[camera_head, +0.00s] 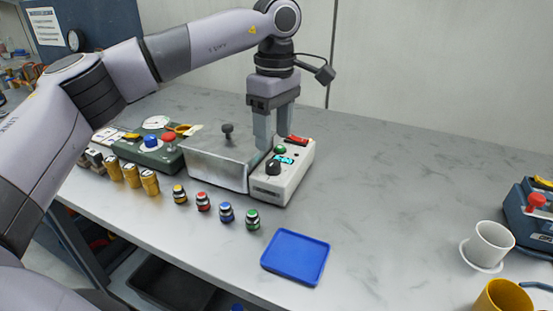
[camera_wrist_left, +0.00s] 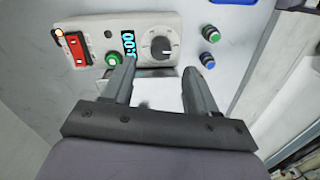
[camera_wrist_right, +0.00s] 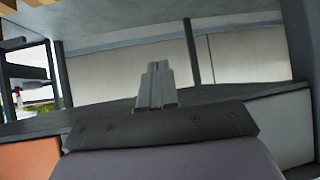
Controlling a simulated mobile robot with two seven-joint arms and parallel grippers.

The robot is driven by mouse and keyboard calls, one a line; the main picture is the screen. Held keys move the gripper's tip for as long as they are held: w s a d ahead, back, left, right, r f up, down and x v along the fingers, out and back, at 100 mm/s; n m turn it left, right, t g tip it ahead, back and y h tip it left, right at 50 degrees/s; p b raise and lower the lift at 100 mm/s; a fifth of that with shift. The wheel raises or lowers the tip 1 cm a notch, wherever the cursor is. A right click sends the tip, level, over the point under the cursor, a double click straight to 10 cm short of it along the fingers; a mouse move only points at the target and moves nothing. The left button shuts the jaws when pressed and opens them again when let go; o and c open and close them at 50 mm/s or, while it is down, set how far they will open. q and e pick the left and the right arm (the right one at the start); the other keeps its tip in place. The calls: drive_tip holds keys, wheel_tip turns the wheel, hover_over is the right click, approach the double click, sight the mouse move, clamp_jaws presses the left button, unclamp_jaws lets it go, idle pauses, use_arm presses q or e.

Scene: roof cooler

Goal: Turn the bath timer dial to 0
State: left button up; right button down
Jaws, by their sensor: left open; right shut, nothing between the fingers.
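The bath timer is a white box (camera_head: 294,180) beside the metal bath on the table. Its black dial (camera_head: 273,167) also shows in the left wrist view (camera_wrist_left: 160,47), with a pale pointer mark. A lit cyan display (camera_wrist_left: 128,45) shows digits that look like zeros. A green button (camera_head: 280,149) and a red switch (camera_head: 297,139) sit behind the dial. My left gripper (camera_head: 274,142) is open and points down over the bath side of the timer. Its fingers appear apart from the dial. My right gripper (camera_wrist_right: 158,68) is shut and empty, away from the timer.
The metal bath (camera_head: 217,166) has a lidded top with a black knob. A blue tray (camera_head: 296,257) lies at the front, and a white cup (camera_head: 490,243) is at the right. The table's right middle is clear.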

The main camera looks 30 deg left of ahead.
sight(272, 162)
use_arm(q)
drive_tip(key=f, duration=0.5)
drive_tip(key=shift+s+f, duration=0.2)
drive_tip(key=shift+f, duration=0.2)
drive_tip(key=c, duration=1.1)
